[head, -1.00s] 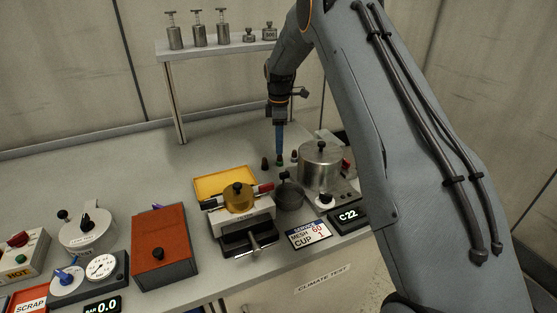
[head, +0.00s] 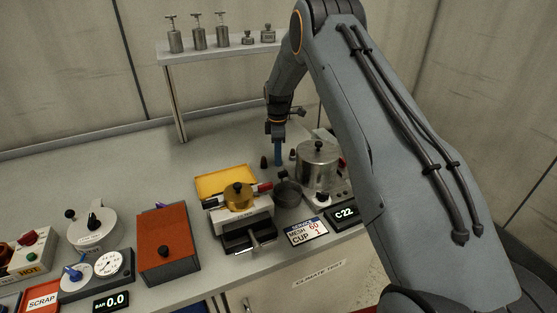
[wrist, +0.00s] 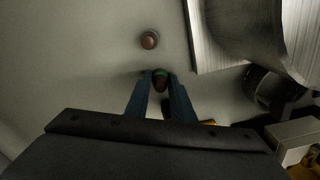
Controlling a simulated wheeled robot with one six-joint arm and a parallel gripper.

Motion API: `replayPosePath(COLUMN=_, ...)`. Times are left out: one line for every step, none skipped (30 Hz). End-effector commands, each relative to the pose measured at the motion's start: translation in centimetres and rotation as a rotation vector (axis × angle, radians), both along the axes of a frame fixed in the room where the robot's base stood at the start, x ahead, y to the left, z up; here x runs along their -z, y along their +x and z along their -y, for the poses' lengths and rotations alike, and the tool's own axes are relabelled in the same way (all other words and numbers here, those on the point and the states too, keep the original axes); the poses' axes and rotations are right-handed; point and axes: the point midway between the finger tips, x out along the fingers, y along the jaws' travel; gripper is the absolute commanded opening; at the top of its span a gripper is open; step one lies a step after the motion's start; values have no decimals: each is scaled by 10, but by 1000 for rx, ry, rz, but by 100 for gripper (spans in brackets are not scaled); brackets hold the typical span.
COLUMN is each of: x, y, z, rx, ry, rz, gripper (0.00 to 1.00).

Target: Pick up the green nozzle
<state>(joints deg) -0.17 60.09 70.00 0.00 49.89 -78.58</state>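The green nozzle (wrist: 160,75) shows its green top between the tips of my gripper's two blue fingers (wrist: 160,86) in the wrist view. The fingers sit close on both sides of it, and I cannot tell whether they touch it. In the head view my gripper (head: 278,161) points straight down at the bench beside the metal pot. The green nozzle is hidden there behind the fingers.
A brown-red nozzle (wrist: 150,40) stands just beyond the fingertips. A dark nozzle (head: 264,162) stands left of my gripper in the head view. The metal pot (head: 318,166) is close on the right, and a dark cup (head: 287,193) is in front. Bench behind left is clear.

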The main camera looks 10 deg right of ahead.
Motion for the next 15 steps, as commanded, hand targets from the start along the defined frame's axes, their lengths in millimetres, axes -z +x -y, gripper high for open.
replayPosePath(x=0, y=0, z=0, rx=0, ry=0, rz=0, gripper=13)
replayPosePath(x=0, y=0, z=0, rx=0, ry=0, rz=0, gripper=8)
replayPosePath(x=0, y=0, z=0, rx=0, ry=0, rz=0, gripper=1)
replayPosePath(x=0, y=0, z=0, rx=0, ry=0, rz=0, gripper=0)
replayPosePath(x=0, y=0, z=0, rx=0, ry=0, rz=0, gripper=0)
replayPosePath(x=0, y=0, z=0, rx=0, ry=0, rz=0, gripper=0)
replayPosePath(x=0, y=0, z=0, rx=0, ry=0, rz=0, gripper=0)
replayPosePath(x=0, y=0, z=0, rx=0, ry=0, rz=0, gripper=0)
replayPosePath(x=0, y=0, z=0, rx=0, ry=0, rz=0, gripper=0)
replayPosePath(x=0, y=0, z=0, rx=0, ry=0, rz=0, gripper=0)
replayPosePath(x=0, y=0, z=0, rx=0, ry=0, rz=0, gripper=0)
replayPosePath(x=0, y=0, z=0, rx=0, ry=0, rz=0, gripper=0)
replayPosePath(x=-1, y=0, z=0, rx=0, ry=0, rz=0, gripper=0)
replayPosePath(x=-1, y=0, z=0, rx=0, ry=0, rz=0, gripper=0)
replayPosePath(x=-2, y=0, z=0, rx=0, ry=0, rz=0, gripper=0)
